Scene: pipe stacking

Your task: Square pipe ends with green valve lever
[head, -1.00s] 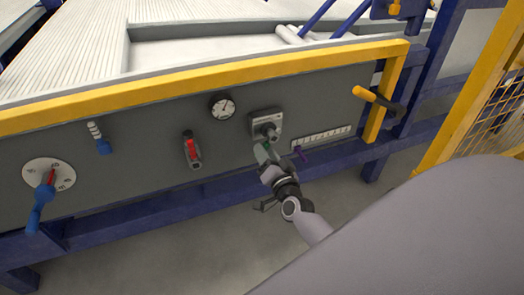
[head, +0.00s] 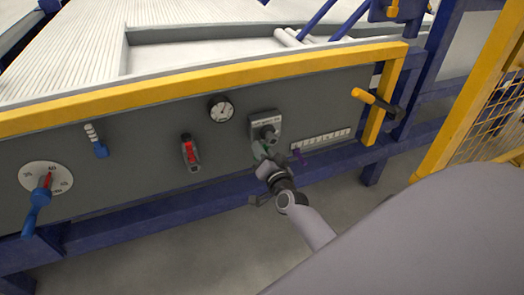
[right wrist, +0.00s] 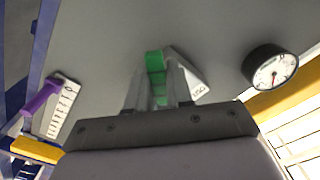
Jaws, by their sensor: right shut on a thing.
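The green valve lever (right wrist: 155,66) shows in the right wrist view, upright between the two fingers of my right gripper (right wrist: 158,90). In the head view, my right gripper (head: 261,152) reaches up to the grey valve housing (head: 264,121) on the front panel. The gripper is shut on the green lever just below the housing's dark knob. The fingers hide most of the lever in the head view. The pipe ends (head: 287,38) lie on the bed above the yellow rail. My left gripper is not in view.
A yellow-handled lever (head: 371,101) sticks out at the right. A yellow mesh fence (head: 495,115) stands far right.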

